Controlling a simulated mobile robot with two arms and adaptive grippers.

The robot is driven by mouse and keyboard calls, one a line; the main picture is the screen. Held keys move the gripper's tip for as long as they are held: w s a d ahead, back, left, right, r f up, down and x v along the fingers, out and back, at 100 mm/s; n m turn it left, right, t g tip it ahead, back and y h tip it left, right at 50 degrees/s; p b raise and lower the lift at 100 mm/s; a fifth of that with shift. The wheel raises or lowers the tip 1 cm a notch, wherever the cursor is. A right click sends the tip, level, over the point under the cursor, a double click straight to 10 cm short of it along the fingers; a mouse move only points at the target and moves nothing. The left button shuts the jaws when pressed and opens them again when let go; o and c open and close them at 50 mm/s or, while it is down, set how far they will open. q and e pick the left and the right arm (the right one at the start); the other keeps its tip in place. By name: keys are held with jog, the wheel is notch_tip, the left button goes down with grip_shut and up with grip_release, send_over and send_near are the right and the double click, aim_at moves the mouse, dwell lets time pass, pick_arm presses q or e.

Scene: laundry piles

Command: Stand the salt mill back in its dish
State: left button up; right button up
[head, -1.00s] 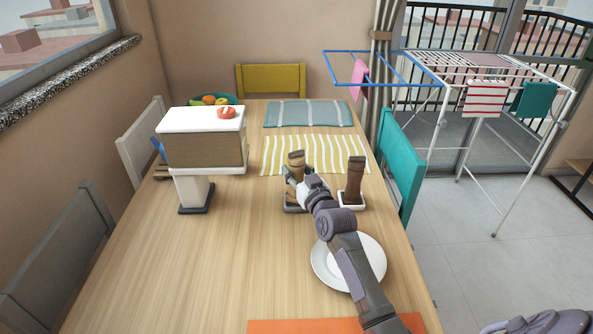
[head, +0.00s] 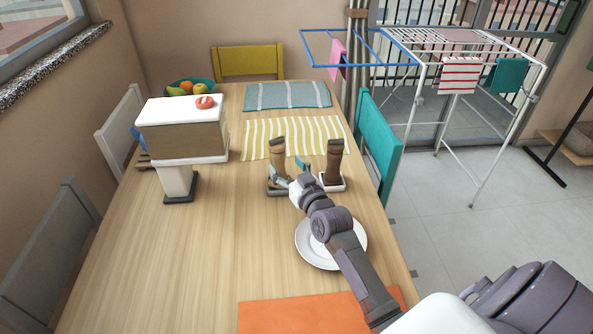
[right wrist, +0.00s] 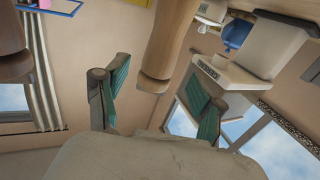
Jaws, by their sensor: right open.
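Two brown wooden mills stand upright side by side on the table. I cannot tell by any label which is the salt mill. The left mill (head: 278,152) stands at a dark grey dish (head: 272,189), its foot partly hidden by my gripper. The right mill (head: 333,160) stands in a white dish (head: 341,186). My right gripper (head: 293,173) is open right in front of the left mill, one finger toward the gap between the mills. In the right wrist view one mill (right wrist: 170,45) shows between the spread green-padded fingers (right wrist: 158,100), with no clear contact. My left gripper is out of view.
A white plate (head: 308,255) lies under my right forearm, and an orange mat (head: 270,317) lies in front. A striped yellow mat (head: 255,137) lies behind the mills. A white-topped boxy stand (head: 183,143) is at left. The middle-left tabletop is clear.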

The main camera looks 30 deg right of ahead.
jog(key=s+p, duration=0.2)
jog(key=s, duration=0.4)
jog(key=shift+a, duration=0.2)
jog(key=shift+s, duration=0.1)
